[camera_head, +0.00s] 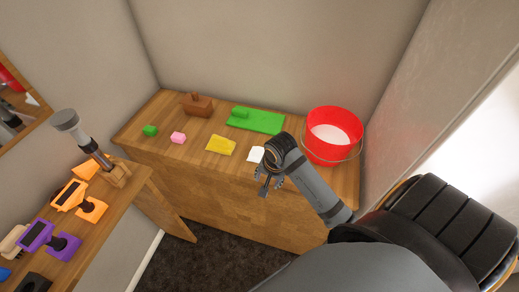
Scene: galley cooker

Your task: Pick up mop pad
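I cannot tell for certain which item is the mop pad. A flat green pad (264,122) with a raised green block on its left part lies at the back of the wooden counter. A yellow flat piece (221,146) lies in front and to its left. A small white piece (256,154) lies to the right of the yellow one, partly hidden by my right arm. My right gripper (267,187) is in front of the white piece, near the counter's front edge. Its fingers look apart and empty. My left gripper is not in view.
A red bucket (333,150) with pale contents stands at the counter's right end. A brown block-like item (197,105), a green block (150,131) and a pink block (178,138) are at the left. A side table holds orange tools (70,195) and a purple tool (48,241).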

